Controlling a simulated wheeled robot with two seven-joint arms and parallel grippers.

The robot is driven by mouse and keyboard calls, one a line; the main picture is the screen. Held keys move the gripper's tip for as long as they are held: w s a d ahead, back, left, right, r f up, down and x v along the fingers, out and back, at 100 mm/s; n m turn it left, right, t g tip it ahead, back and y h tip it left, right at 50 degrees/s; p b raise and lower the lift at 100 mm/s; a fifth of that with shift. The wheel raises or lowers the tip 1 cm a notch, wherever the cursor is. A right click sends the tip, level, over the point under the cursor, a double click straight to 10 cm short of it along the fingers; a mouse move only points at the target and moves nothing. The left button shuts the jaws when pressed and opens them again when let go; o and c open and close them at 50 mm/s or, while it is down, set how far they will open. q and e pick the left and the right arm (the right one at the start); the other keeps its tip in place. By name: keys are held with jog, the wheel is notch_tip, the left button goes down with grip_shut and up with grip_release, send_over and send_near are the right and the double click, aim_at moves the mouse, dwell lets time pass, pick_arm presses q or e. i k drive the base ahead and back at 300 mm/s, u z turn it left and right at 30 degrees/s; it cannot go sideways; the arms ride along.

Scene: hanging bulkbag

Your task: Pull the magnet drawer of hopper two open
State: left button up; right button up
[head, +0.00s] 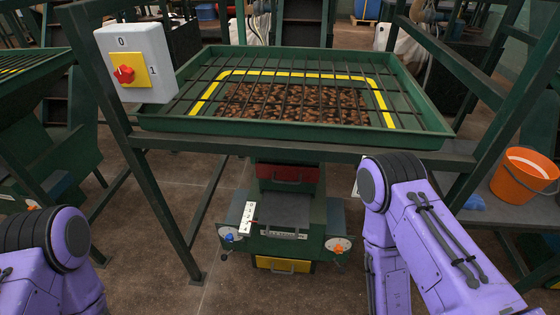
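In the head view a green hopper (300,137) with a black grid stands in front of me, dark brown pieces lying under the bars. Beneath it is a red drawer front (289,173) with a dark handle, and it looks closed. Lower down, a yellow drawer front (284,265) with a handle sits at the foot of the green machine body (290,215). I cannot read a label telling which is the magnet drawer. My purple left arm shows at the bottom left and my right arm at the right of the machine. Neither gripper is in view.
A white switch box (137,63) with a red knob is on the left post. Dark green frame posts (165,205) flank the machine. A white strip (247,217) and an orange dial (338,245) are on the machine. An orange bucket (524,178) stands right.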

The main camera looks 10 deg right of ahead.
aim_at(279, 173)
jog(key=u, duration=1)
jog(key=i, duration=0.35)
jog(key=z, duration=2.2)
